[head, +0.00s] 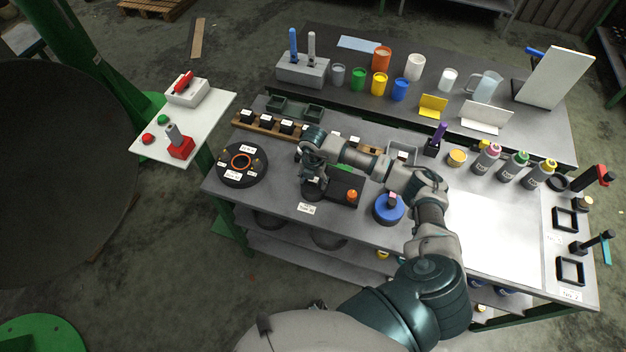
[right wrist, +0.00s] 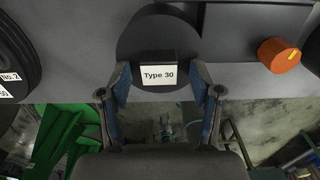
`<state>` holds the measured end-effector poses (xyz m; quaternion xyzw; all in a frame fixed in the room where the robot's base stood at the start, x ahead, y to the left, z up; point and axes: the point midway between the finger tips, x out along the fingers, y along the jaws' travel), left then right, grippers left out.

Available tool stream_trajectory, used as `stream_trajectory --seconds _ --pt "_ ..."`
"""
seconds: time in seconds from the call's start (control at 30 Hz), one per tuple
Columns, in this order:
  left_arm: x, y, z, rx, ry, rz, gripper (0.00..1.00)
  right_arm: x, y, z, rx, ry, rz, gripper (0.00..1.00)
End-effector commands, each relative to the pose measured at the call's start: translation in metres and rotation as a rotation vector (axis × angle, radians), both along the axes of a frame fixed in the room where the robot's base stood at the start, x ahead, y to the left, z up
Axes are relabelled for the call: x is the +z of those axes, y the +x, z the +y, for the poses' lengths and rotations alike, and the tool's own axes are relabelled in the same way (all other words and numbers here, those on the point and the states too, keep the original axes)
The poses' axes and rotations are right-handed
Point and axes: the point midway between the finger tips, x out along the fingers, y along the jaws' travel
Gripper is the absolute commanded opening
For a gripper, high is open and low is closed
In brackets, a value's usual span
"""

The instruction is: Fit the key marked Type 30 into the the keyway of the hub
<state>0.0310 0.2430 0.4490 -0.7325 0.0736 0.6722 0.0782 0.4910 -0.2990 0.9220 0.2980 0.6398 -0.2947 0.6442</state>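My right gripper (head: 313,193) points down over the table's front edge in the head view. In the right wrist view its two fingers (right wrist: 160,77) stand apart on either side of a black block with a white label reading Type 30 (right wrist: 158,75). Gaps show between the block and both fingers. A dark round disc (right wrist: 158,30) lies behind the block. I cannot tell whether this disc is the hub; no keyway is visible. A white label (head: 306,208) shows below the gripper in the head view, its text too small to read. My left gripper is not in view.
An orange knob (head: 352,195) and a blue round part (head: 388,208) are to the right. A wooden rail with labelled black blocks (head: 268,125) runs behind. The white mat (head: 495,235) is clear.

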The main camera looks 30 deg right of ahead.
Motion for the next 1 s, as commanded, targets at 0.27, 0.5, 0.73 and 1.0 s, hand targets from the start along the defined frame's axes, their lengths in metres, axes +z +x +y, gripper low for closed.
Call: stream_trajectory --seconds 0.27,0.5,0.73,1.0 --pt "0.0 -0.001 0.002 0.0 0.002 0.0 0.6 0.009 0.0 0.0 0.0 -0.001 -0.001 0.64" --pt "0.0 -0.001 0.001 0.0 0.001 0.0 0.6 0.059 0.001 -0.001 0.0 0.001 -0.004 0.64" --pt "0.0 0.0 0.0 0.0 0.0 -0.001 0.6 0.102 0.001 -0.001 0.001 0.002 -0.002 0.64" --pt "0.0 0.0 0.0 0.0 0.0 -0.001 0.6 0.119 0.0 -0.001 0.0 0.001 0.002 0.64"
